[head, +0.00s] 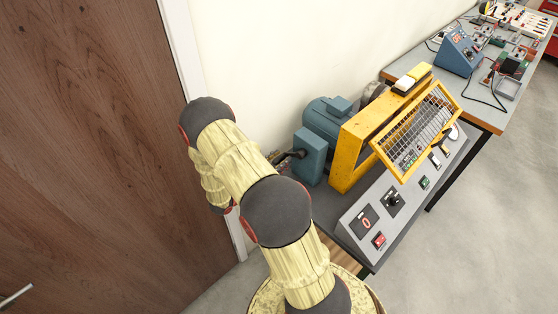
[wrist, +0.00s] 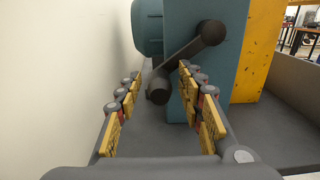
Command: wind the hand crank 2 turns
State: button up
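The hand crank (wrist: 182,63) is a dark arm on a round hub on the side of a blue-teal box (wrist: 206,97). Its knob (wrist: 159,86) hangs down and to the left of the hub in the wrist view. My gripper (wrist: 156,80) is open, with yellow-padded fingers on either side. The knob shows between the fingertips, but I cannot tell whether either finger touches it. In the head view the crank (head: 292,154) shows small beside the teal box (head: 311,155).
A yellow housing (head: 351,143) with a raised mesh guard (head: 418,130) stands right of the box, behind a grey control panel (head: 366,212). A blue motor (head: 325,118) sits behind. A cream wall (wrist: 60,80) runs close on the left. Another bench (head: 411,55) holds electronics.

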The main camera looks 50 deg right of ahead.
grip_shut()
dwell(0.5)
dwell(0.4)
